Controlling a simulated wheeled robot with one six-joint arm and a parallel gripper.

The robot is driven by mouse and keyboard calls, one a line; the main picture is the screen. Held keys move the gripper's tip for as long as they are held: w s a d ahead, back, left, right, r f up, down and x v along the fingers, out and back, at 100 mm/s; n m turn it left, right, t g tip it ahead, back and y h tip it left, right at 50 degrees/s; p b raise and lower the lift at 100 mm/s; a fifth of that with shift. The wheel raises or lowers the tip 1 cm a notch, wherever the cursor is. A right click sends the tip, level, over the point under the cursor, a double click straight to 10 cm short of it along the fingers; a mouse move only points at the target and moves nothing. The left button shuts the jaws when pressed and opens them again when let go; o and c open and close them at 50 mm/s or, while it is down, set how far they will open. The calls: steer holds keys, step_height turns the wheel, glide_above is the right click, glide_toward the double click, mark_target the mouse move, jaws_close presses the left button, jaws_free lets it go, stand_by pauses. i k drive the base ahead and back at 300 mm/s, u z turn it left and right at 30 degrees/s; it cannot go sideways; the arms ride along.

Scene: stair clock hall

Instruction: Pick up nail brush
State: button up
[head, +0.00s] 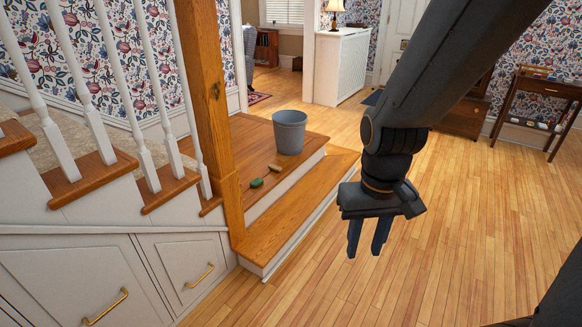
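Two small objects lie on the wooden stair landing in the head view: a tan, block-like one (275,168) and a dark green, rounded one (257,183). The tan one looks most like a wooden nail brush, but both are too small to be certain; no bristles can be made out. My gripper (367,240) points down in front of and to the right of the landing, well apart from both objects. Its two dark fingers stand apart with an empty gap between them.
A grey bucket (290,132) stands on the landing behind the small objects. A wooden newel post (214,110) and white balusters rise at the left. A lower wooden step (290,215) borders the landing. The wooden floor (460,230) at right is clear.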

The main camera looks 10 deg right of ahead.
mark_target(274, 167)
steer(key=z, duration=0.8)
steer(key=i, duration=1.4)
steer(key=z, duration=0.4)
steer(key=i, duration=1.35)
steer(key=u, duration=1.2)
steer(key=i, duration=0.95)
steer(key=u, duration=0.8)
